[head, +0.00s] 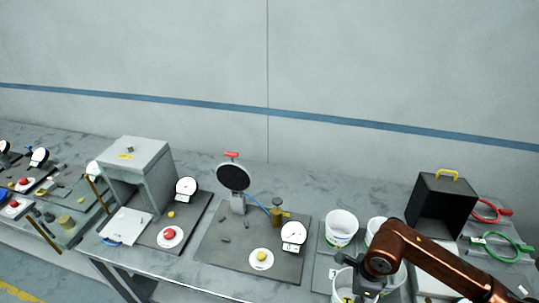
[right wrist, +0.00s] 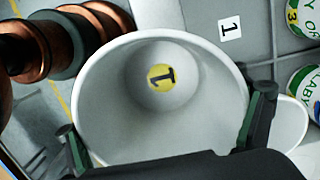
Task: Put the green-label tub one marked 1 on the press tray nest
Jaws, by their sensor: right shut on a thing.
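My right gripper (head: 360,278) is at the lower right of the head view, over the front of the bench. It is shut on a white tub (right wrist: 110,95), with one dark finger on each side of its wall in the right wrist view. A yellow disc marked 1 (right wrist: 162,77) shows at the tub's inner bottom. No green label shows on the tub's visible surfaces. I cannot surely tell which fixture is the press tray nest; a dark mat (head: 215,243) at mid-bench carries a round black head with a red handle (head: 233,176). My left gripper is out of view.
White tubs (head: 341,225) stand near my right arm. A dial gauge (head: 293,234) and a white disc with a yellow centre (head: 261,259) are on the dark mat. A grey box (head: 138,160) stands left, a black box with yellow handle (head: 440,205) right.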

